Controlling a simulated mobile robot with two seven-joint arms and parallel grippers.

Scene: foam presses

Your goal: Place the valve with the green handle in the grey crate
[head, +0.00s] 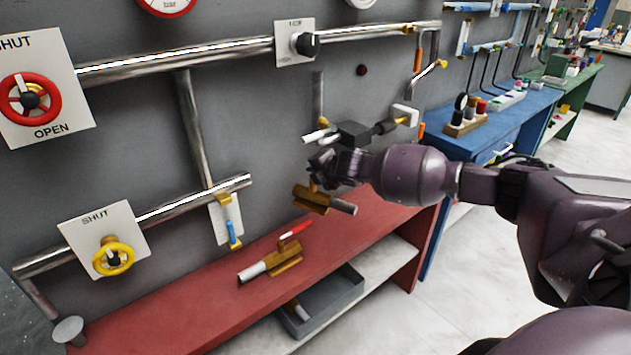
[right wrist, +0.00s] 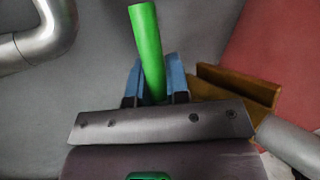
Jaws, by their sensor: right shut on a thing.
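My right gripper (head: 320,172) is shut on the green handle (right wrist: 147,45) of a valve. The handle stands up between its blue fingertips in the right wrist view. The valve's brass body (head: 310,199) and grey pipe stub (head: 343,207) hang below the gripper in the head view, in the air in front of the grey wall and above the red bench. The brass body also shows in the right wrist view (right wrist: 237,84). The grey crate (head: 345,296) is on the shelf under the red bench. It holds a partly hidden, pale pipe-like thing. My left gripper is not in view.
A brass valve with a red handle (head: 283,260) lies on the red bench (head: 190,306). The wall carries pipes, a red wheel (head: 51,96) and a yellow wheel (head: 113,259). A dark fitting (head: 353,132) is close behind my gripper. A blue bench (head: 505,128) stands to the right.

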